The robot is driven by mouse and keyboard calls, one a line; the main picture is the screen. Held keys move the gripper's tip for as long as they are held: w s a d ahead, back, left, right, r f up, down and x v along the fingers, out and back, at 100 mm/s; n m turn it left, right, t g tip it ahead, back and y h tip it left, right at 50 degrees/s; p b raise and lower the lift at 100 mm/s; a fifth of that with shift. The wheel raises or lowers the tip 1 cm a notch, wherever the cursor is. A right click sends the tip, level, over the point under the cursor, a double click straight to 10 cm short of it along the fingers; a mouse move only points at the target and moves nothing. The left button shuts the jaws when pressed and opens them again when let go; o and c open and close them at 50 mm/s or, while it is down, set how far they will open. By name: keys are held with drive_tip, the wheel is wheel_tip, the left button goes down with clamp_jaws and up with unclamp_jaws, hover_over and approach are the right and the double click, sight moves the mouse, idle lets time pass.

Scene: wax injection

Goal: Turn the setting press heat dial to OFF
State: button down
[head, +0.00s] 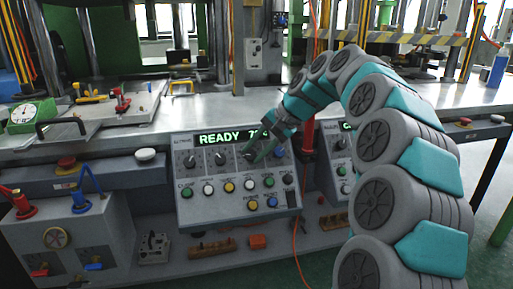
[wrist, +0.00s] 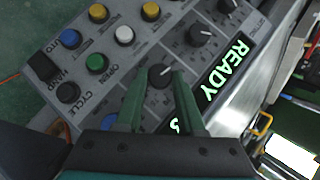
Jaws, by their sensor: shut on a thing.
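The setting press control panel (head: 188,215) stands below the bench edge, with a green-lit display (head: 222,138) reading READY and a number partly hidden by my gripper. Below the display is a row of dark dials. My gripper (head: 256,152) reaches in from the right and is shut on the rightmost visible dial (head: 247,155). In the wrist view the green fingers sit on either side of this dial (wrist: 161,76). Two other dials, the left dial (head: 190,161) and the middle dial (head: 219,159), are free. The gripped dial's label is too small to read.
Coloured buttons (head: 229,187) lie just below the dials. A second panel (head: 340,160) is right of it, partly behind my arm. A grey box with red and blue levers (head: 48,240) stands at the left. A metal bench (head: 205,112) runs above.

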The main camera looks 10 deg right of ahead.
drive_tip(key=n+h, duration=0.1)
drive_tip(key=n+g+h, duration=0.1)
drive_tip(key=shift+w+a+r+n+p, duration=0.2)
drive_tip(key=shift+n+p, duration=0.1)
drive_tip(key=shift+n, duration=0.1)
drive_tip(key=shift+a+n+g+h, duration=0.2)
drive_tip(key=shift+n+g+h, duration=0.3)
drive_tip(key=shift+n+h, duration=0.85)
drive_tip(key=shift+n, duration=0.25)
drive_tip(key=c, duration=0.5)
unclamp_jaws()
